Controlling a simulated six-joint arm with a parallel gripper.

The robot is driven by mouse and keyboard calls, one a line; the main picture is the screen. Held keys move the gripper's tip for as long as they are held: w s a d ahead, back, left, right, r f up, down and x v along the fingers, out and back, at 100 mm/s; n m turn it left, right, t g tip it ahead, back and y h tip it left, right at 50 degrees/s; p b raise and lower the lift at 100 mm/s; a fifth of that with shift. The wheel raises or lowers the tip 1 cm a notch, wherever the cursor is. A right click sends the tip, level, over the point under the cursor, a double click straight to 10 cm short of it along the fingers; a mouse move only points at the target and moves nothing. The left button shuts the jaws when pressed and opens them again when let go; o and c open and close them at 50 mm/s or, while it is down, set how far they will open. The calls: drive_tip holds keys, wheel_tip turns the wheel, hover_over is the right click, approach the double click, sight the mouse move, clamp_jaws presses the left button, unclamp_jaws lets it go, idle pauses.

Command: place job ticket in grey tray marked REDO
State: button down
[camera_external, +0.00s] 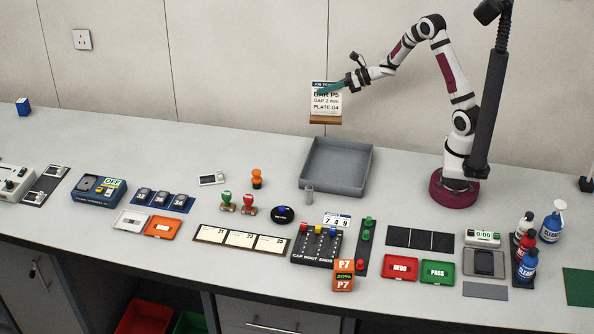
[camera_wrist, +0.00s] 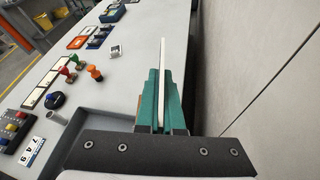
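The job ticket (camera_external: 326,104) is a white card with dark print reading "BAR P5, GAP 2 mm, PLATE G4" and a brown strip along its bottom. My gripper (camera_external: 331,89) is shut on the card's upper part, holding it upright in the air above the back of the bench. In the wrist view the ticket (camera_wrist: 162,60) is a thin white edge between the teal fingers of my gripper (camera_wrist: 161,95). A small red tray (camera_external: 400,268) at the front right reads REDO. A large grey tray (camera_external: 336,165) behind it looks empty and shows no readable label.
A green PASS tray (camera_external: 437,272) sits right of the red one. A small grey cylinder (camera_external: 309,195) stands at the grey tray's front left corner. The wall is close behind.

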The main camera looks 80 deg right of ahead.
drive_tip(key=s+a+n+g+y, duration=0.1)
drive_tip(key=s+a+n+y, duration=0.25)
drive_tip(key=s, duration=0.95)
drive_tip(key=w+a+f, duration=0.7)
drive_tip(key=a+f, duration=0.3)
drive_tip(key=shift+f+m, duration=0.25)
drive_tip(key=shift+m, duration=0.2)
drive_tip(key=shift+f+h, duration=0.1)
drive_tip(key=shift+h, duration=0.15)
drive_tip(key=c, duration=1)
unclamp_jaws()
drive_tip(key=shift+c, duration=0.2)
